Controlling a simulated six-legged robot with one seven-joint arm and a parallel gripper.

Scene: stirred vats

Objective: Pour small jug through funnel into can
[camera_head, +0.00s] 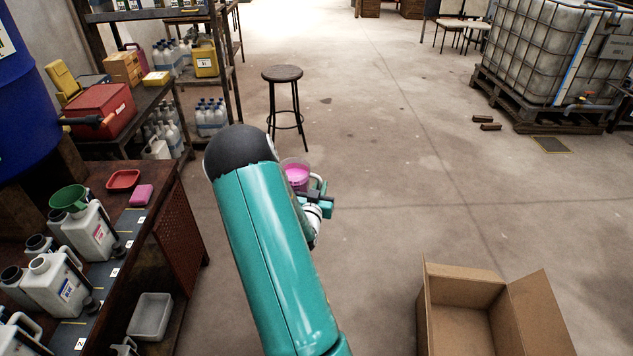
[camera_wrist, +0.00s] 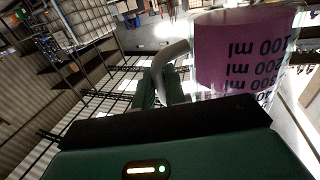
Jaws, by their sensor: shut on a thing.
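My gripper (camera_head: 318,197) is shut on the handle of the small jug (camera_head: 296,175), a clear jug with pink liquid, held in the air over open floor. In the wrist view the jug (camera_wrist: 245,55) fills the upper right, with millilitre marks on its side and its handle between my fingers (camera_wrist: 168,85). The green funnel (camera_head: 69,198) sits in the top of a white can (camera_head: 92,232) with a red label on the bench at the left. The jug is well to the right of the funnel and apart from it.
More white cans (camera_head: 55,283) stand on the bench in front of the funnel can. A red tray (camera_head: 123,180), a pink sponge (camera_head: 142,194) and a grey tub (camera_head: 150,316) lie nearby. A stool (camera_head: 283,95) stands ahead; an open cardboard box (camera_head: 470,300) is at lower right. The middle floor is clear.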

